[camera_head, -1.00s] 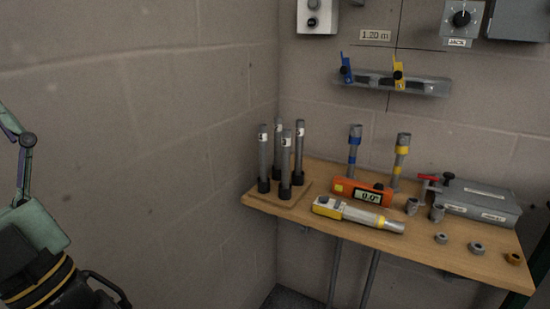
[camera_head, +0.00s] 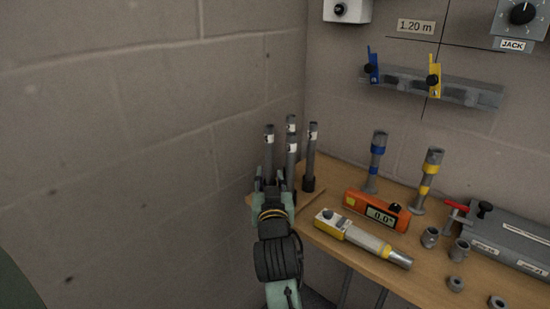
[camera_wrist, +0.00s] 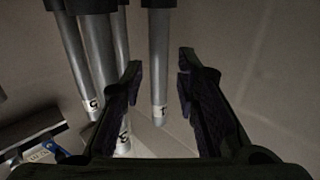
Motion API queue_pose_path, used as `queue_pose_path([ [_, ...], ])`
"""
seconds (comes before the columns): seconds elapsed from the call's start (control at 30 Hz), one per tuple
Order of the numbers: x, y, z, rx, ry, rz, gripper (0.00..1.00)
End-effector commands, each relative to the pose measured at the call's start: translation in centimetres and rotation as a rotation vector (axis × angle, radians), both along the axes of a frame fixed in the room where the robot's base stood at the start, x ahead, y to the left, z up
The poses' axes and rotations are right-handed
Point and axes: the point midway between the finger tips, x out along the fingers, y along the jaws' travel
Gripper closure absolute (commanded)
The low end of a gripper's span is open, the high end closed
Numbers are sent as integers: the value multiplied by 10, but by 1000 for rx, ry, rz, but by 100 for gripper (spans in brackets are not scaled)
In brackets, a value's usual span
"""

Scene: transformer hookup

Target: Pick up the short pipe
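Several grey upright pipes with white labels stand together at the table's left end. In the head view they are a left pipe (camera_head: 269,150), two nearly overlapping middle pipes, the front one (camera_head: 291,165) and the rear one (camera_head: 291,123), and a right pipe (camera_head: 311,150). Their lengths look similar, so I cannot tell which is the short pipe. My gripper (camera_head: 274,180) is in front of them, hiding the lower left pipes. In the wrist view my gripper (camera_wrist: 160,78) is open, with one pipe (camera_wrist: 160,50) showing between its fingers; contact is not visible.
The wooden table (camera_head: 335,255) holds an orange level (camera_head: 376,212), a yellow-grey tool (camera_head: 362,240), blue-banded (camera_head: 376,160) and yellow-banded (camera_head: 427,180) pipes, small fittings and a grey case (camera_head: 505,240). Neighbouring pipes (camera_wrist: 98,55) stand close left of the fingers in the wrist view.

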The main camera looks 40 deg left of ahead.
Motion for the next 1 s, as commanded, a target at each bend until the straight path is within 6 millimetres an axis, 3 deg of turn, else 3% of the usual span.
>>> queue_pose_path([
  [0.53,47,40,1,0,-4,0,71],
  [0.83,51,43,-1,1,-3,1,72],
  [1.0,51,43,-1,1,-3,0,83],
])
